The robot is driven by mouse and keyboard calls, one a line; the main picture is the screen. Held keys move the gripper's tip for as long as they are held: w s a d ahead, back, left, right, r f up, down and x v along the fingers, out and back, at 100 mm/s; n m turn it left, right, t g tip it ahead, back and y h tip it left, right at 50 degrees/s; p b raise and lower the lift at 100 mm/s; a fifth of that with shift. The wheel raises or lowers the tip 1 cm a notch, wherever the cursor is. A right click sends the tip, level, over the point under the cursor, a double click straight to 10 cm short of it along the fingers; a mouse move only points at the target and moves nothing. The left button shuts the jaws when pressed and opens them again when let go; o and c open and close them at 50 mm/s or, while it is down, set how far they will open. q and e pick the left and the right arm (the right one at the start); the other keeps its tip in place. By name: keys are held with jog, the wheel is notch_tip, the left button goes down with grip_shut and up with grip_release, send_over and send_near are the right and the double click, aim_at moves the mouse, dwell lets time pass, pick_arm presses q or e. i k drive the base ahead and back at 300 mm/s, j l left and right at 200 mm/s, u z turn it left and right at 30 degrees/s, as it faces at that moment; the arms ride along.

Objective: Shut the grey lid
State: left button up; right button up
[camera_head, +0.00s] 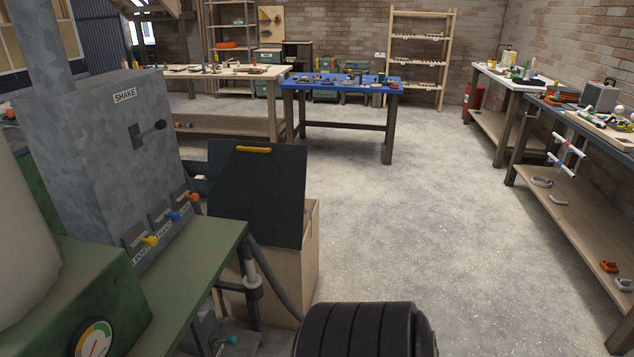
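The grey lid (258,195) is a dark, flat panel with a yellow handle (254,149) along its top edge. It stands raised and nearly upright at a pale wooden box (310,250), left of the middle of the head view. The lid is open. The box's opening and the hinge are not clearly visible, as the lid and the green machine bench hide part of the box. Neither of my grippers is in view.
A grey machine (105,150) marked SHAKE, with coloured levers, and its green bench (195,270) stand close on the left. A black ribbed shape (355,330) fills the bottom middle. A blue-topped table (340,84) stands behind. The floor (430,220) right of the box is clear.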

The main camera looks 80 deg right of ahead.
aim_at(260, 184)
jog(key=z, duration=2)
jog(key=i+l+u, duration=0.45)
jog(key=i+l, duration=0.7)
jog(key=i, duration=0.15)
